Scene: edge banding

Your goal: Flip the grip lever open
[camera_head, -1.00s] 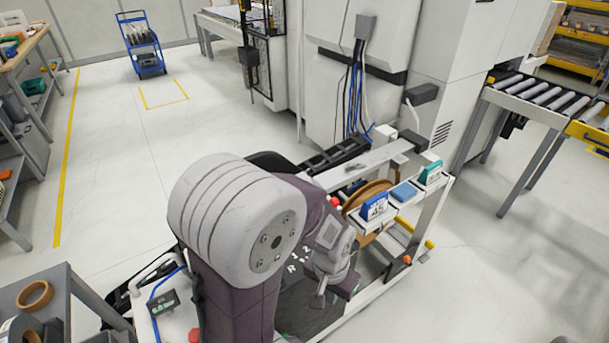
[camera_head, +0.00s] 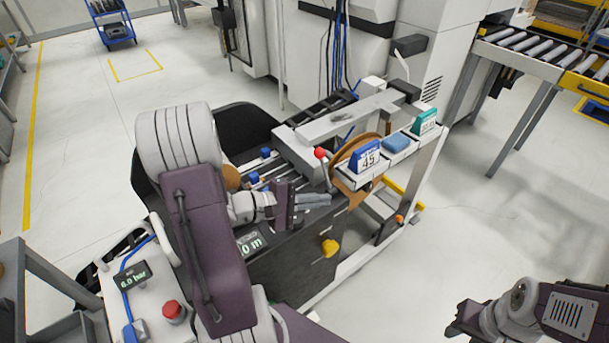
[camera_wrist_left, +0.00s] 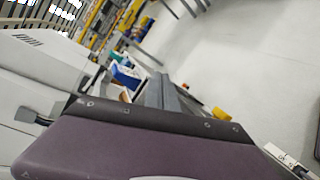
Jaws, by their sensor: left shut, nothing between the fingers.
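A lever with a red ball knob (camera_head: 321,153), which looks like the grip lever, stands nearly upright on the banding machine beside the brown tape roll (camera_head: 349,160). My left gripper (camera_head: 328,200) is shut and empty. Its fingertips point right, just below the lever's foot in the head view; I cannot tell whether they touch it. In the left wrist view the grey fingers (camera_wrist_left: 172,95) show beyond the purple gripper body, and I cannot make out the lever there. My right gripper (camera_head: 462,320) is at the lower right, away from the machine.
A yellow knob (camera_head: 330,247) is on the machine's front, below the left fingers. A blue "45" holder (camera_head: 366,160), a blue block (camera_head: 397,142) and a teal holder (camera_head: 424,121) stand on the shelf at right. A red button (camera_head: 172,311) is at front left. Floor at right is clear.

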